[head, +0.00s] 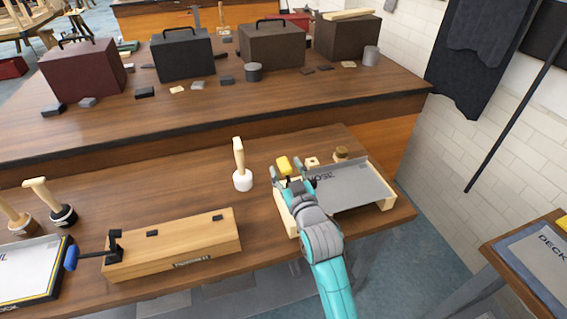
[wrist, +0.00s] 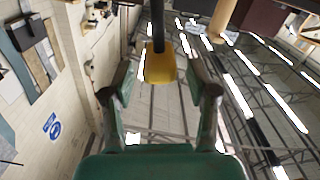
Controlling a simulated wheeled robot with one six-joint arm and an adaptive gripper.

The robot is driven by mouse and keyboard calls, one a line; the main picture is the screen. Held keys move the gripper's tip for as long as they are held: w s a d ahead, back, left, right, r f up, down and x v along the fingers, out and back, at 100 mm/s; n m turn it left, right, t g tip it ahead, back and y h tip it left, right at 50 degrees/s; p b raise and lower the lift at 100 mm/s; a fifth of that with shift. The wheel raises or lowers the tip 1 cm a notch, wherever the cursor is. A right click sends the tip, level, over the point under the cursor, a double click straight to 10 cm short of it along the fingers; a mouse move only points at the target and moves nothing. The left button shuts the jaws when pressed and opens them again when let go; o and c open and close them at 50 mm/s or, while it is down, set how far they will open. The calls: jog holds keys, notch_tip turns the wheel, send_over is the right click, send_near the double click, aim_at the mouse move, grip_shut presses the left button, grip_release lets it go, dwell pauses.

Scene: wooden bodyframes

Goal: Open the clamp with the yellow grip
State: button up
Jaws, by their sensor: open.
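The clamp's yellow grip (head: 284,163) shows in the head view just beyond my gripper (head: 288,176), at the left end of the grey panel. In the wrist view the yellow grip (wrist: 161,68) sits between the tips of my open gripper (wrist: 161,82), with a dark bar running up from it. Gaps show on both sides of the grip, so the fingers do not appear to press on it. The clamp's jaw is hidden from both views.
A grey panel on a wooden frame (head: 345,187) lies beside my gripper. A white-headed mallet (head: 241,168) stands to the left. A second clamp with a blue grip (head: 71,257) is at a wooden box (head: 175,247). Bare bench lies between the mallet and the box.

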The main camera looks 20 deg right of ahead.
jog(key=shift+w, duration=1.4)
grip_shut()
